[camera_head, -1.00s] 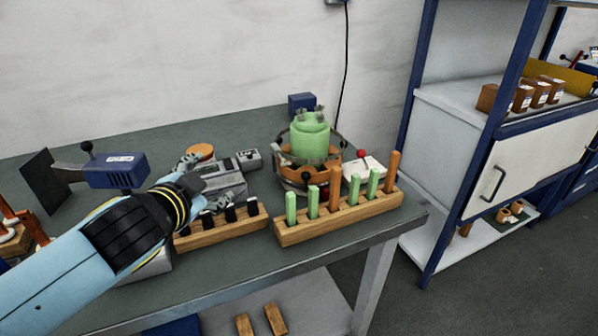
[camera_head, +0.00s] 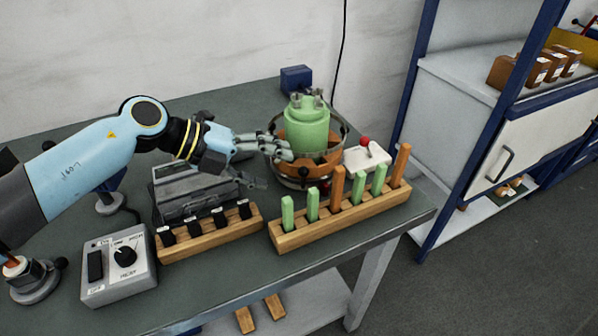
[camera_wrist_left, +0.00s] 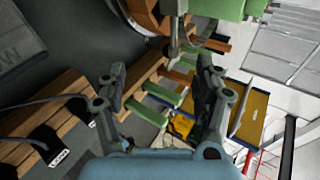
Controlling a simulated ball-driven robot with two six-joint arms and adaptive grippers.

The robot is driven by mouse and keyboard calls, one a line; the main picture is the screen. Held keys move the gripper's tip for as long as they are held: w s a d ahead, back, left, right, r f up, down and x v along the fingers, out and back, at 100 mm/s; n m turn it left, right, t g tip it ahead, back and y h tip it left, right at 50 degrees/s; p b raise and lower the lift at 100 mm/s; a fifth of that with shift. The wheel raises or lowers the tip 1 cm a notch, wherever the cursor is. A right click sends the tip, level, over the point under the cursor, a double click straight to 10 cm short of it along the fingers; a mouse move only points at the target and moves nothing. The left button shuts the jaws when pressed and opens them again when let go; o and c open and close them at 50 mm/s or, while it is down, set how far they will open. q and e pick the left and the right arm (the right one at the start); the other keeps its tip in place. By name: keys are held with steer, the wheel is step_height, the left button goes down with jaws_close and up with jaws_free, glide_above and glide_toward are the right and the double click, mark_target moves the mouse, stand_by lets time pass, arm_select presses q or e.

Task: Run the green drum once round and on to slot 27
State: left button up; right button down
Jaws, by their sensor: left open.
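The green drum (camera_head: 307,125) stands upright in an orange and metal ring-shaped holder (camera_head: 318,163) at the back of the bench. It has small metal lugs on top. A green edge at the top of the left wrist view (camera_wrist_left: 215,9) looks like the drum. My left gripper (camera_head: 282,148) reaches in from the left, its fingers at the left side of the drum and holder. Its two fingers are spread with nothing between them in the left wrist view (camera_wrist_left: 160,82). Contact with the drum cannot be told. Slot numbers are not readable. My right gripper is not in view.
A wooden rack (camera_head: 340,217) with several green and orange sticks stands in front of the drum. A second rack (camera_head: 208,237) holds black-ended pieces. A control box (camera_head: 119,268) with a knob is at front left. A white box with a red knob (camera_head: 367,157) sits right of the drum.

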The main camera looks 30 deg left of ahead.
arm_select(q)
steer(key=x, duration=0.7)
steer(key=shift+w+d+f, duration=0.1)
steer(key=shift+d, duration=0.05)
jaws_close()
